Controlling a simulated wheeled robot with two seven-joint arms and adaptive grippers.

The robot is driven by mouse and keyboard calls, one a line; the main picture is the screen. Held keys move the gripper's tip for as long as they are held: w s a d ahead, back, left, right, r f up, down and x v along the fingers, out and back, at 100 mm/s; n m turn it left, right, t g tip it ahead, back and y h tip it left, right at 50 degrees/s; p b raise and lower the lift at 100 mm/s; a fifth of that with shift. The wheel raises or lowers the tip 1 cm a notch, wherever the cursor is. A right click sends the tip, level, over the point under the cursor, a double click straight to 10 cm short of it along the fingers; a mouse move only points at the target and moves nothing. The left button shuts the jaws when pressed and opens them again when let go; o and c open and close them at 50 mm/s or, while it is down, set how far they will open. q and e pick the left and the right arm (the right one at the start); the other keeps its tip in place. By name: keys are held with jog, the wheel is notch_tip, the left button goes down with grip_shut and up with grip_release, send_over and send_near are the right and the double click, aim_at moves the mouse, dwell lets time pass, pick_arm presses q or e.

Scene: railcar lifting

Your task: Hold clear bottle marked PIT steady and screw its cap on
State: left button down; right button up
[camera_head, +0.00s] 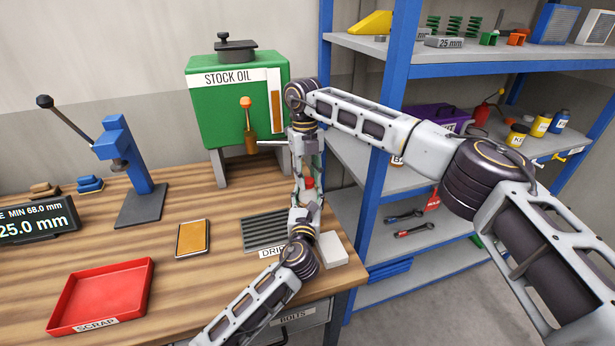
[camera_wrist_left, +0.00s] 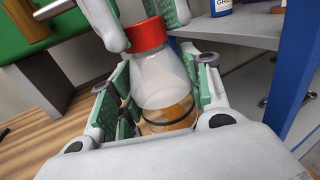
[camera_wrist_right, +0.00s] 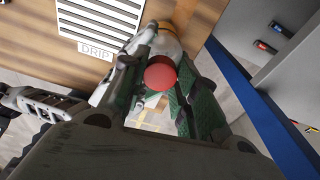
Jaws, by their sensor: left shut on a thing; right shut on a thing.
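A clear bottle (camera_wrist_left: 165,75) with amber liquid low inside stands between the green pads of my left gripper (camera_wrist_left: 158,95), which is shut on its body. In the head view the left gripper (camera_head: 304,212) is near the bench's right end. A red cap (camera_wrist_left: 146,34) sits at the bottle's mouth; it also shows in the head view (camera_head: 309,183). My right gripper (camera_wrist_right: 158,82) comes from above and is shut on the red cap (camera_wrist_right: 160,74). How far the cap is threaded cannot be told. No PIT marking is readable.
The drip tray (camera_head: 268,232) lies beside the grippers, with a white block (camera_head: 332,249) to the right. The green stock oil tank (camera_head: 230,105) stands behind. A blue-framed shelf (camera_head: 375,170) is close on the right. A red scrap tray (camera_head: 100,296) lies front left.

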pick_arm(q)
jog(key=shift+f, duration=0.1)
pick_arm(e)
jog(key=m, duration=0.5)
jog(key=shift+y, duration=0.3)
jog(key=o, duration=0.8)
notch_tip(320, 180, up, 12)
jog(key=w, duration=0.1)
jog(key=shift+w, duration=0.25)
jog(key=shift+d, duration=0.1)
pick_arm(q)
jog(key=c, duration=0.6)
grip_release()
